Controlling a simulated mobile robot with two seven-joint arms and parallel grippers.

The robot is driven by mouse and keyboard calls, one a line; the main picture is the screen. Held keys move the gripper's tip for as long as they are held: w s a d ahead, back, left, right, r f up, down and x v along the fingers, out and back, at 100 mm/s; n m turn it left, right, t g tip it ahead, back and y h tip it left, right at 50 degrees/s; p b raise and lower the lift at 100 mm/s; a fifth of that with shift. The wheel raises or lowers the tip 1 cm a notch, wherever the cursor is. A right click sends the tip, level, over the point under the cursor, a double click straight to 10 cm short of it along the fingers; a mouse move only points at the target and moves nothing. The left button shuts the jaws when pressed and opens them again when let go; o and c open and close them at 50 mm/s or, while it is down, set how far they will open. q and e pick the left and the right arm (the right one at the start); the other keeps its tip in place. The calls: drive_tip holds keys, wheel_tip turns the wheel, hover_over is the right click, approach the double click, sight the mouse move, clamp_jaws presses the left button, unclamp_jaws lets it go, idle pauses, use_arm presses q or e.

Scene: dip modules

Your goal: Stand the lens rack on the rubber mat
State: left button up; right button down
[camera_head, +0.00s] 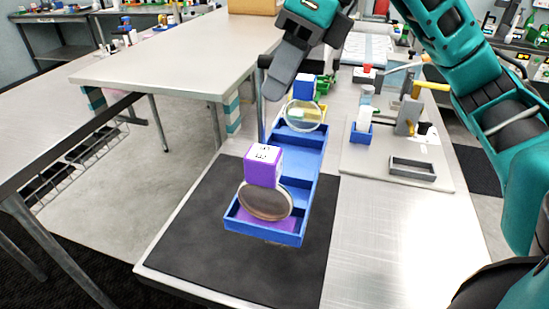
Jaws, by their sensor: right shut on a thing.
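The lens rack (312,163) is a long blue tray with low walls and compartments. Its near end is over the black rubber mat (200,225) and its far end reaches past the mat's back edge. A round lens (265,203) stands in the near compartment before a purple block (263,166), and a clear lens (303,115) stands at the far end. My right gripper (270,97) is shut on the rack's far left side; its fingertips are mostly hidden. I cannot tell whether the rack touches the mat. My left gripper is not in view.
A grey board (430,178) with a small blue holder (362,132), a clamp stand and a grey tray (412,168) lies right of the rack. Several small items stand behind the rack. The front and left of the mat are bare. Another table (170,65) stands at the left.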

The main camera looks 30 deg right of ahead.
wheel_tip(320, 180, down, 12)
drive_tip(key=shift+f+b, duration=0.2)
drive_tip(key=shift+b, duration=0.75)
drive_tip(key=shift+a, duration=0.1)
drive_tip(key=shift+f, duration=0.2)
drive_tip(key=c, duration=1)
unclamp_jaws()
drive_tip(key=shift+o, duration=0.2)
drive_tip(key=shift+r, duration=0.45)
drive_tip(key=p+v, duration=0.1)
drive_tip(key=v, duration=1)
drive_tip(key=shift+d+r, duration=0.2)
drive_tip(key=shift+s, duration=0.15)
